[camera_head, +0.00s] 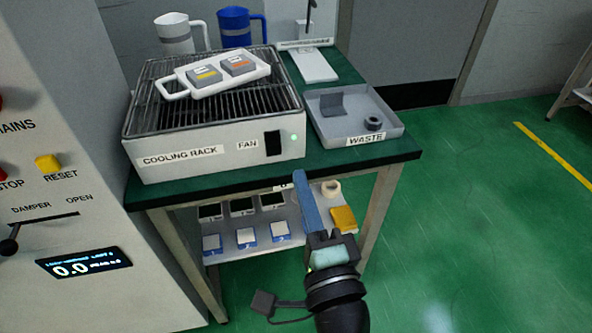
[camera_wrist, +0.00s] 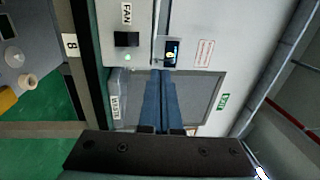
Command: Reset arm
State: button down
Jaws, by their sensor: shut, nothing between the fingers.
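My gripper (camera_head: 299,176) points up and forward in front of the green-topped table, with its blue fingers shut together and nothing between them. Its fingers also show in the wrist view (camera_wrist: 162,78), pressed side by side.
The table (camera_head: 400,151) holds a cooling rack (camera_head: 215,160) with a white tray (camera_head: 178,90) on its grate, and a grey waste tray (camera_head: 395,127). A lower shelf (camera_head: 225,252) holds small items. A control cabinet (camera_head: 95,185) stands left.

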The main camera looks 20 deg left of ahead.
jog(key=shift+s+d, duration=0.15)
jog(key=shift+s, duration=0.1)
dwell(0.4)
jog(key=w+d+r+n+t+h, duration=0.15)
jog(key=r+n, duration=0.25)
jog(key=r, duration=0.5)
jog(key=w+d+r+n+t+h, duration=0.1)
jog(key=w+d+r+n+t, duration=0.2)
jog(key=r, duration=0.7)
jog(key=s+d+r+n+t+h+p, duration=0.1)
jog(key=s+d+r+t+h, duration=0.15)
jog(key=r, duration=0.45)
jog(key=s+d+r+n+t+h, duration=0.2)
jog(key=s+r+h, duration=0.15)
jog(key=r, duration=0.35)
jog(key=s+d+r+n+t+h+p, duration=0.1)
jog(key=s+d+r+t+h, duration=0.2)
jog(key=r, duration=0.4)
notch_tip(320, 180, up, 17)
jog(key=a+p, duration=0.1)
jog(key=p, duration=1.6)
jog(key=shift+s+a+g, duration=0.25)
jog(key=shift+a+g, duration=0.1)
jog(key=shift+g, duration=0.05)
